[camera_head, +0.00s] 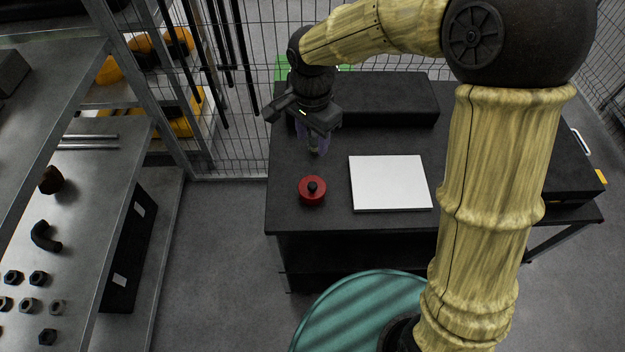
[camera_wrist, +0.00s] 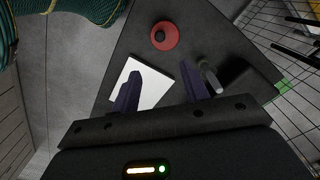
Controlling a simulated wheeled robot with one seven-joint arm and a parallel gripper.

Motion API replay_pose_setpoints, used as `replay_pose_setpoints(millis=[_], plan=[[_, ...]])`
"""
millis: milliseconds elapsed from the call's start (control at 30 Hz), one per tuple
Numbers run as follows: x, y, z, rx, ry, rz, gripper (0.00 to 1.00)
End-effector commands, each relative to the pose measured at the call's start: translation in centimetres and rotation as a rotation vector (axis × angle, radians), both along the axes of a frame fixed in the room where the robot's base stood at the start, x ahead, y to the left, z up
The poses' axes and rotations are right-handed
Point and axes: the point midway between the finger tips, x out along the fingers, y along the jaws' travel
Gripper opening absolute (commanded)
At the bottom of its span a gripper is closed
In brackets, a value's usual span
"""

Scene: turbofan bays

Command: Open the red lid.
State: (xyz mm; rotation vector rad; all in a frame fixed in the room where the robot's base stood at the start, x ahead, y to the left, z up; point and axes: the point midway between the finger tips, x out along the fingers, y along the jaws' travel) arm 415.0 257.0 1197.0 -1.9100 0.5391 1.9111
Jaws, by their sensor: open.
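The red lid (camera_head: 306,196) is a round disc with a black knob on top. It sits near the left front of the black table, and it also shows at the top of the wrist view (camera_wrist: 171,43). I cannot tell what is under it. My gripper (camera_head: 314,150) points down above the table, behind the lid and apart from it. In the wrist view its two dark fingers (camera_wrist: 160,88) are spread with nothing held between them.
A white square panel (camera_head: 390,183) lies right of the lid on the black table (camera_head: 300,232). A long dark box (camera_head: 385,100) stands at the back. A grey metal rod-like piece (camera_wrist: 210,78) is near one finger. A shelf with nuts (camera_head: 100,215) is at left.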

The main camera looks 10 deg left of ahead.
Motion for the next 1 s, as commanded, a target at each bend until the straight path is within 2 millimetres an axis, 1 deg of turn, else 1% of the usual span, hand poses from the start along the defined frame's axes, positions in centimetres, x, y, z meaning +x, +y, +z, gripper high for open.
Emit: replay_pose_setpoints(millis=[167,267,1000], plan=[[0.0,-0.1,-0.9,-0.003,0.002,0.000,0.45],[0.0,-0.1,-2.1,-0.003,0.004,0.000,0.45],[-0.2,-0.1,-14.6,-0.003,0.005,0.003,0.45]])
